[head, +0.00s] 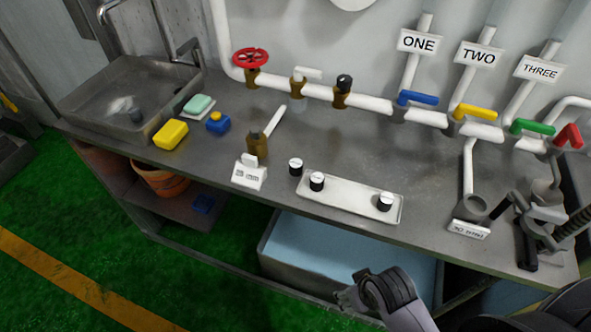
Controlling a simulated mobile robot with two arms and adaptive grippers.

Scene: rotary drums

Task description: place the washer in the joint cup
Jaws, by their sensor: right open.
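A grey round cup (473,207) at the lower end of a white pipe, on the right of the bench, looks like the joint cup. A small white label stands in front of it. I cannot make out a washer in this view. My right gripper (350,288) is low in the picture, in front of the bench's front edge. It is open and small in view, so its fingertips are hard to see. It is well left of and below the cup. My left gripper is not in view.
A metal clamp-like device (543,212) sits right of the cup. A brown fitting (257,146), sponge (171,134) and sink are left. A blue bin (320,247) is below.

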